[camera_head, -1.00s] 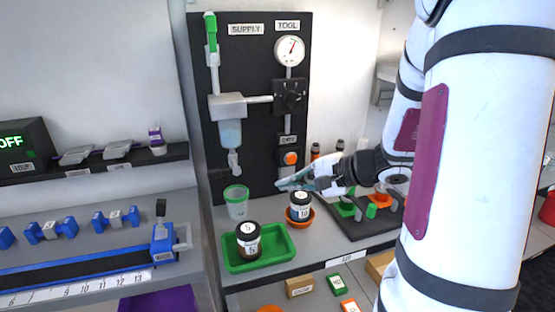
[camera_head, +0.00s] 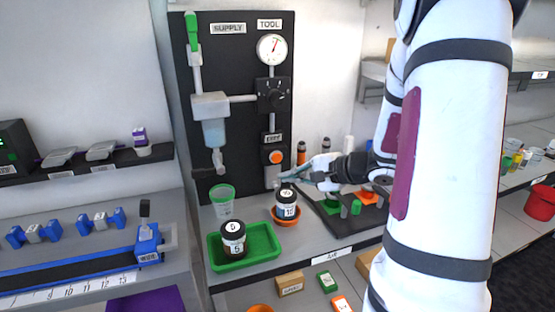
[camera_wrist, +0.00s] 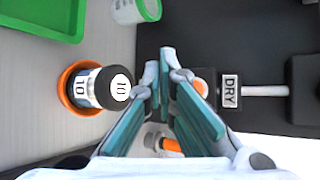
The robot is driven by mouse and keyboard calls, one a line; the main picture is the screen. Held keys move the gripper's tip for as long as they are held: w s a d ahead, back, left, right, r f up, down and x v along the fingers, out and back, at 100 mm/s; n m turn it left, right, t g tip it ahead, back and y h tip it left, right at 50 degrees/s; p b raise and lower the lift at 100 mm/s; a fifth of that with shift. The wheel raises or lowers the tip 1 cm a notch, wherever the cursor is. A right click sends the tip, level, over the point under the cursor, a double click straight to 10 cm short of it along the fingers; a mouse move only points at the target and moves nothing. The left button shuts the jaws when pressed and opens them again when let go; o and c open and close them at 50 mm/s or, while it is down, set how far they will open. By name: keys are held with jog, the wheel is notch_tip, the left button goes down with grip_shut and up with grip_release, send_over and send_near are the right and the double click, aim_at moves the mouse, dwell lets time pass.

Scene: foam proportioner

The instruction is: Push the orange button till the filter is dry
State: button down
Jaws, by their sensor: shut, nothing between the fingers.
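In the wrist view a DRY label (camera_wrist: 231,92) is beside the button (camera_wrist: 201,87), which my fingers partly hide. The filter (camera_head: 214,132) is the clear bluish bowl under a grey block at the panel's left; I cannot tell whether it holds water. My gripper (camera_head: 281,182) is shut and empty, just below the button in the head view. Its teal fingers (camera_wrist: 162,58) show in the wrist view. I see no clear contact with the button.
A black-capped jar marked 10 (camera_head: 287,206) stands in an orange dish just below my gripper. A clear green-rimmed cup (camera_head: 222,203) and a green tray (camera_head: 270,240) with another jar are to the left.

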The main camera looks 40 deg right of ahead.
aim_at(280, 161)
jog(key=w, duration=0.2)
jog(key=w+d, duration=0.1)
jog(key=w, duration=0.2)
jog(key=shift+w+d+f+b, duration=0.1)
jog(key=shift+d+b, duration=0.1)
jog(key=shift+b, duration=0.15)
jog(key=shift+w+d, duration=0.15)
jog(key=shift+w, duration=0.4)
jog(key=shift+w+b, duration=0.15)
jog(key=shift+b, duration=0.15)
dwell(0.5)
jog(key=shift+w+d, duration=0.15)
jog(key=shift+w, duration=0.1)
jog(key=shift+w+d+b, duration=0.1)
jog(key=shift+w+b, duration=0.3)
jog(key=shift+b, duration=0.15)
dwell(0.6)
dwell(0.3)
jog(key=shift+s+a, duration=0.25)
jog(key=shift+s, duration=0.6)
jog(key=shift+s, duration=0.1)
